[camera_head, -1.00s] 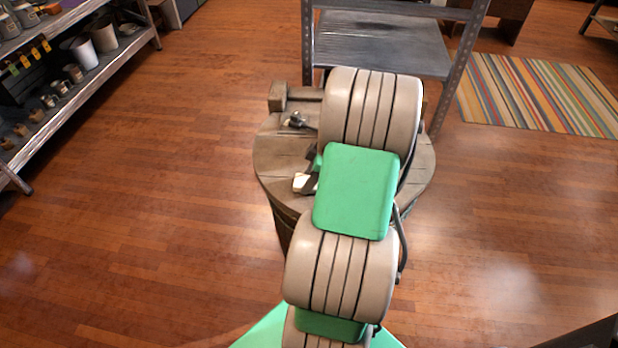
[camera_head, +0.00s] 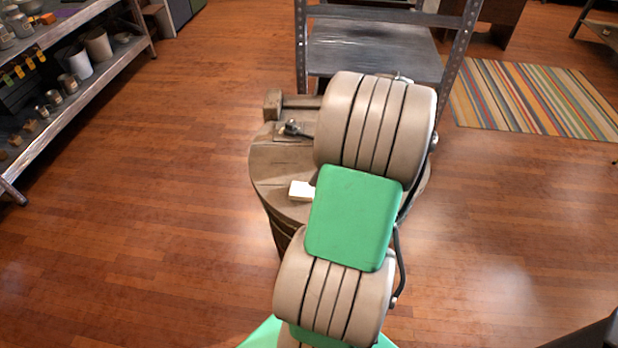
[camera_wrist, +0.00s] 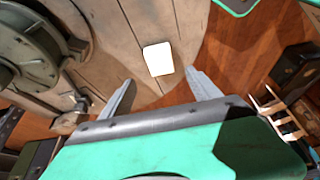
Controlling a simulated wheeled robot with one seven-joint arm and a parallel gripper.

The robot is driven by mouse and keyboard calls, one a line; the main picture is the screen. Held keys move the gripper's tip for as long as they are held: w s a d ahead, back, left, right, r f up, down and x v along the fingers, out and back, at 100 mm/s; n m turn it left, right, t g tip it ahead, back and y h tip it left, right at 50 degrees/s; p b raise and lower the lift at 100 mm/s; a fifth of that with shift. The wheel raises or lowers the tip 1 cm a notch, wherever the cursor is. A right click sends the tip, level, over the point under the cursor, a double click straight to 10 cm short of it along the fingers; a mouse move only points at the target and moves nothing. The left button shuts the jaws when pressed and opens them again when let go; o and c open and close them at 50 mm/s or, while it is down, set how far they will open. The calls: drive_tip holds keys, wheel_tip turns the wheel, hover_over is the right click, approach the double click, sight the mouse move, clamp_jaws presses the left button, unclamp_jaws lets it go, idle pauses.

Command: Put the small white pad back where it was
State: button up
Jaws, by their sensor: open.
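The small white pad (camera_head: 301,191) lies on the round wooden barrel top (camera_head: 270,165), near its front left edge in the head view. In the wrist view the pad (camera_wrist: 158,59) lies flat on the planks, beyond my fingertips and roughly between their lines. My gripper (camera_wrist: 160,85) is open and empty, with its two grey fingers spread apart and clear of the pad. In the head view my arm hides the gripper and the right part of the barrel top.
A small metal fitting (camera_head: 292,129) and a wooden block with a bar (camera_head: 273,104) are at the barrel's back left. A round metal device (camera_wrist: 30,50) shows at left in the wrist view. A metal shelf (camera_head: 375,50) stands behind; a stocked shelf (camera_head: 75,90) is at far left.

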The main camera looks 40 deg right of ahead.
drive_tip(key=w+a+r+m+g, duration=0.1)
drive_tip(key=w+a+r, duration=0.1)
drive_tip(key=a, duration=0.6)
drive_tip(key=w+a+r+m, duration=0.2)
drive_tip(key=a, duration=0.6)
drive_tip(key=s+a+m+h, duration=0.1)
drive_tip(key=s+a+m, duration=0.1)
drive_tip(key=s+a, duration=0.35)
drive_tip(key=s+a+m+h, duration=0.2)
drive_tip(key=s+a, duration=0.1)
drive_tip(key=a, duration=0.6)
wheel_tip(320, 180, up, 8)
drive_tip(key=w+p, duration=0.2)
drive_tip(key=p, duration=0.5)
drive_tip(key=shift+r, duration=0.15)
